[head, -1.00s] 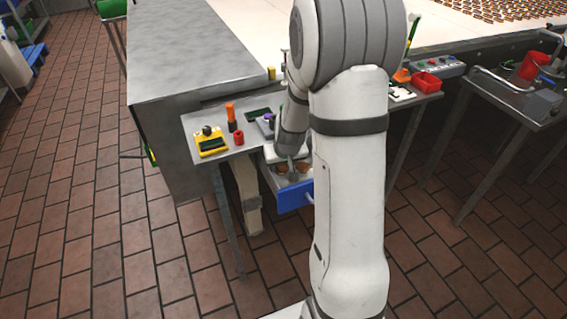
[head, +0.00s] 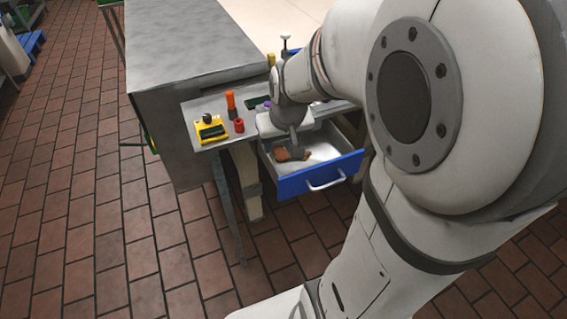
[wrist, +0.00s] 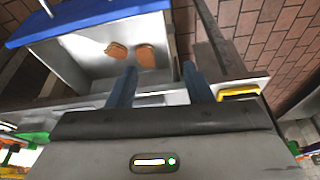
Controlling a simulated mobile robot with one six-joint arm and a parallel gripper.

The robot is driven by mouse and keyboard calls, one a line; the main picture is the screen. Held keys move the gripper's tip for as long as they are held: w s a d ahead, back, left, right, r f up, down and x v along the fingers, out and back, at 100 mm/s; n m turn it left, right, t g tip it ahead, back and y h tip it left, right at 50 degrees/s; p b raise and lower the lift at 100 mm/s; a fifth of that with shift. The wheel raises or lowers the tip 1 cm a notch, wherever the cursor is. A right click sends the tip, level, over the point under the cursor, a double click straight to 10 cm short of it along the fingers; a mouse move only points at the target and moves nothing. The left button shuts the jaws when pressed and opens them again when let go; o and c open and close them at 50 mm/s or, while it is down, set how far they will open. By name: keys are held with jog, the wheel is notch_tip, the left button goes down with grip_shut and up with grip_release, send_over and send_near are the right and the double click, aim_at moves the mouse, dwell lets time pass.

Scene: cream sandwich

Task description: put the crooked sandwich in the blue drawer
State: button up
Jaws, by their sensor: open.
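The drawer with the blue front (head: 325,172) is pulled open below the worktop; its blue front also shows in the wrist view (wrist: 82,20). Two brown, sandwich-like pieces lie apart on its floor, one on the left (wrist: 116,50) and one on the right (wrist: 146,56). I cannot tell which is the crooked one. They also show as a brown patch (head: 287,155) in the head view, partly behind my gripper (head: 296,146). My gripper (wrist: 160,84) is open and empty, with its fingers at the drawer's inner side, apart from the pieces.
On the worktop stand a yellow device (head: 211,131), an orange-handled tool (head: 231,100) and a red cylinder (head: 239,126). A grey metal cabinet (head: 190,50) rises behind. The drawer's right part is bare. Tiled floor is open at left.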

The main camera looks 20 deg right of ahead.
jog(key=s+a+r, duration=0.1)
jog(key=s+a, duration=0.1)
jog(key=s, duration=0.4)
jog(key=s+a+r+g, duration=0.1)
jog(key=s+a+r, duration=0.1)
jog(key=s, duration=0.5)
jog(key=shift+a+n, duration=0.35)
jog(key=shift+n, duration=0.05)
jog(key=shift+r, duration=0.1)
